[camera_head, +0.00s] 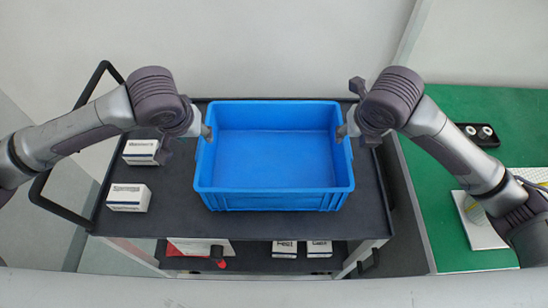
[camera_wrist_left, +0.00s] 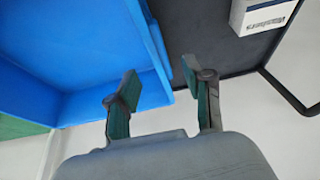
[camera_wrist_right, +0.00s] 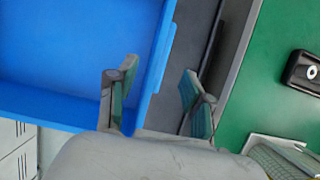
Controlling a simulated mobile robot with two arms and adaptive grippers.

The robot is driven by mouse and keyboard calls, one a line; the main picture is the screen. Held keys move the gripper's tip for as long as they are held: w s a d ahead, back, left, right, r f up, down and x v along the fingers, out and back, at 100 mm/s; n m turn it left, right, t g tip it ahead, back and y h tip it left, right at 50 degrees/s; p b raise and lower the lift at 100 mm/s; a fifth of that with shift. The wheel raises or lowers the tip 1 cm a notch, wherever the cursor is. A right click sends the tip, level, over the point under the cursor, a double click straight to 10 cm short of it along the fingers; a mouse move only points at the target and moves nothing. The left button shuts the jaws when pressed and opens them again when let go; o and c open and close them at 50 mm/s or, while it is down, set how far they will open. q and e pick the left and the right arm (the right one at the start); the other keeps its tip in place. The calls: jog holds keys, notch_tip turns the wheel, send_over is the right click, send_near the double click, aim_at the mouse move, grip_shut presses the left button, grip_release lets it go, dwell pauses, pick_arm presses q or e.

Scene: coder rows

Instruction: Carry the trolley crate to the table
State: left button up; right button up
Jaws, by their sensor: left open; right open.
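An empty blue crate (camera_head: 274,199) sits on the top shelf of the dark trolley (camera_head: 375,215). My left gripper (camera_head: 207,132) is open at the crate's left wall, near the far corner. In the left wrist view its fingers (camera_wrist_left: 160,95) stand on either side of the crate's wall (camera_wrist_left: 152,50). My right gripper (camera_head: 345,131) is open at the crate's right wall, near the far corner. In the right wrist view its fingers (camera_wrist_right: 158,95) straddle that wall (camera_wrist_right: 160,60). I cannot tell whether any finger touches the crate. The green table (camera_head: 460,250) stands to the right.
Two white boxes, one (camera_head: 141,152) behind the other (camera_head: 128,197), stand left of the crate. The lower shelf holds more boxes (camera_head: 285,249). On the table lie a black device (camera_head: 479,134) and a white board (camera_head: 480,220). The trolley's handle (camera_head: 62,213) is at left.

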aim_at(202, 142)
pick_arm(q)
jog(key=x, duration=0.6)
jog(key=shift+w+f, duration=0.2)
jog(key=shift+f, duration=0.1)
pick_arm(e)
jog(key=x, duration=0.6)
jog(key=shift+w+f, duration=0.2)
jog(key=shift+f, duration=0.1)
pick_arm(q)
grip_shut()
pick_arm(e)
grip_shut()
pick_arm(q)
jog(key=shift+r, duration=0.1)
pick_arm(e)
jog(key=shift+r, duration=0.1)
